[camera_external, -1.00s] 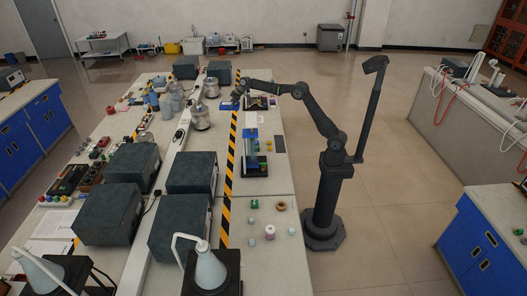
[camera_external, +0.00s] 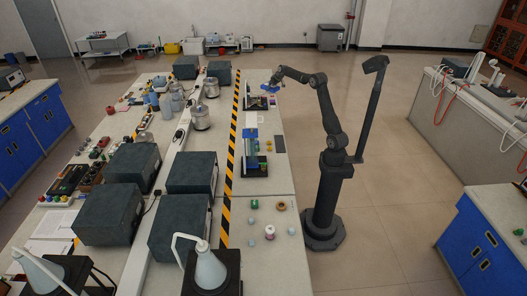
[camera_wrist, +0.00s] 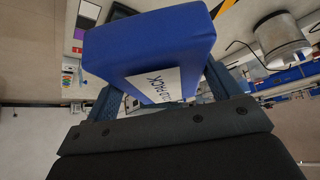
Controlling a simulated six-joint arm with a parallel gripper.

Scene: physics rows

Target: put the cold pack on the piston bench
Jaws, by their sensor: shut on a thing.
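The blue cold pack (camera_wrist: 150,45), with a white label showing part of the word PACK, fills the top middle of the wrist view. My gripper (camera_wrist: 160,95) is shut on it, one finger on each side. In the external view my gripper (camera_external: 275,80) holds the small blue cold pack (camera_external: 270,87) in the air above the far right part of the long table. A long apparatus (camera_external: 256,160) with a dark base and a blue part stands nearer on the table; it may be the piston bench, but I cannot tell for sure.
A small dark-based device (camera_external: 257,103) stands on the table just below my gripper. Metal cans (camera_external: 201,117) and dark boxes (camera_external: 191,173) stand left of the striped tape (camera_external: 232,150). Small items, including a brown ring (camera_external: 281,206), lie at the near right.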

